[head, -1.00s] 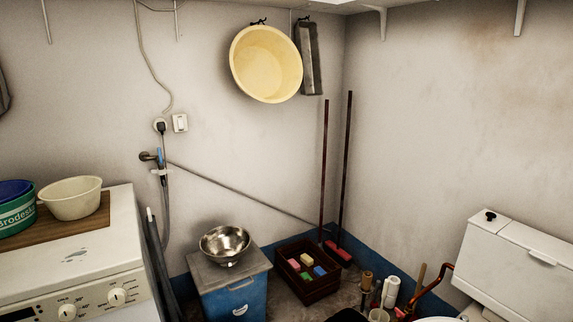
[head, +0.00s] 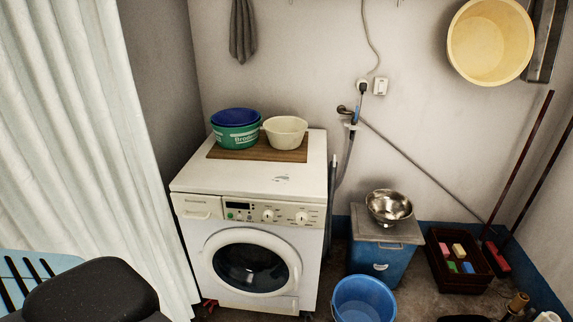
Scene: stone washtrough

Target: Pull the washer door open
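The white washer (head: 255,200) stands against the back wall, left of the middle in the head view. Its round door (head: 252,262), with a white rim and dark glass, is shut on the front face. The control panel with knobs is above the door. Neither of my grippers shows in the head view, so I cannot see whether they are open or shut.
A green tub (head: 236,130) and a cream bowl (head: 285,132) sit on a board on the washer. A blue bucket (head: 363,299) stands on the floor right of the washer's front. A white curtain (head: 85,130) hangs at left. A blue slatted thing (head: 30,270) is at lower left.

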